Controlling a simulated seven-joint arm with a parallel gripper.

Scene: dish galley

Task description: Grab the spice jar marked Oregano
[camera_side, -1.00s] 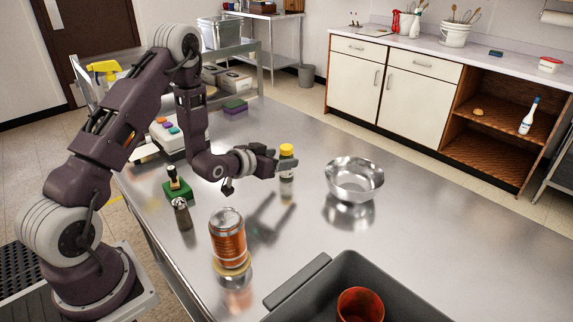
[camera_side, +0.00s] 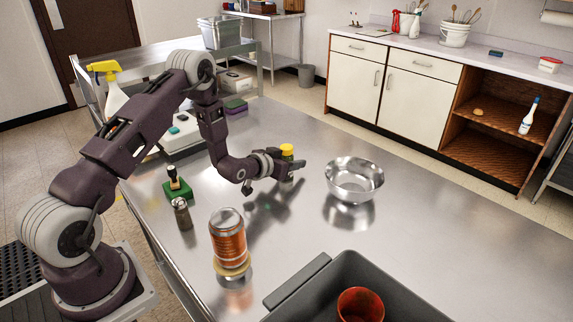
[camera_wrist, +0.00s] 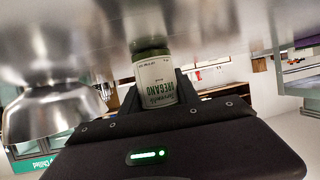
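The spice jar (camera_side: 287,151) has a yellow cap and stands on the steel table; my gripper hides most of its body in the side view. In the wrist view the jar (camera_wrist: 157,80) shows a pale label reading "OREGANO" and a greenish part above it. My gripper (camera_side: 292,168) is low over the table at the jar. In the wrist view the two fingers of my gripper (camera_wrist: 160,92) are apart, one on each side of the jar. I see no clear finger contact with it.
A steel bowl (camera_side: 354,184) stands just right of the jar. A copper-coloured canister (camera_side: 228,238), a small shaker (camera_side: 182,214) and a green-based item (camera_side: 177,187) stand to the left. A grey tub (camera_side: 345,266) with a red cup (camera_side: 360,304) is in front.

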